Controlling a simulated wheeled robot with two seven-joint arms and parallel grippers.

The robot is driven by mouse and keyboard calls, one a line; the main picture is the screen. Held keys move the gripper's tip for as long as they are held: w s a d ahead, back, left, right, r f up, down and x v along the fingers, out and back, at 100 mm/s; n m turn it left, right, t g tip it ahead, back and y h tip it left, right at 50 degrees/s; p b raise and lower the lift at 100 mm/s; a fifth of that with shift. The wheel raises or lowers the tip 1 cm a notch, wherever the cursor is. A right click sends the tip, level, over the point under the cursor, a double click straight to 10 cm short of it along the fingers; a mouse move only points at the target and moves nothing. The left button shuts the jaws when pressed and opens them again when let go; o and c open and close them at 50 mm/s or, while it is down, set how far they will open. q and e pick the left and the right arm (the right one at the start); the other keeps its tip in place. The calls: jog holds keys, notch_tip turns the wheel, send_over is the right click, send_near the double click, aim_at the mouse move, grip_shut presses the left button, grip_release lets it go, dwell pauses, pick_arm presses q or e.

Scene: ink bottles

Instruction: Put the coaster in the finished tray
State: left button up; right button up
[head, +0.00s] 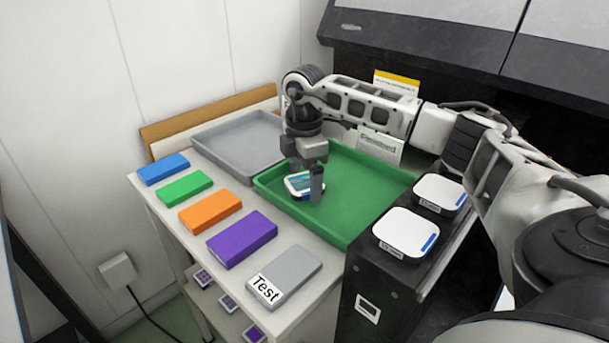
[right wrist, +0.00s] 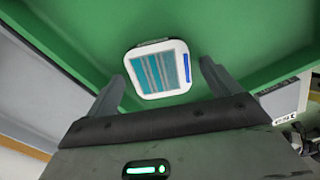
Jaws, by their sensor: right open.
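The coaster (head: 302,185) is a white rounded square with a teal striped face and a blue bar along one edge. It is in the green tray (head: 355,177), near its left side; a white sign with blurred lettering stands behind this tray. My right gripper (head: 309,182) is open above the coaster and partly hides it in the head view. In the right wrist view the coaster (right wrist: 158,70) lies between the two spread fingers, with gaps on both sides, so neither finger visibly grips it. My left gripper is not in view.
An empty grey tray (head: 236,142) sits left of the green one. Blue, green, orange (head: 210,212), purple and grey "Test" (head: 284,277) blocks line the table's front edge. Two white square devices (head: 406,233) stand on a black cabinet at right. The green tray's right half is clear.

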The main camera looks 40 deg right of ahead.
aim_at(305, 183)
notch_tip(305, 183, up, 12)
jog(key=p, duration=0.1)
dwell(0.8)
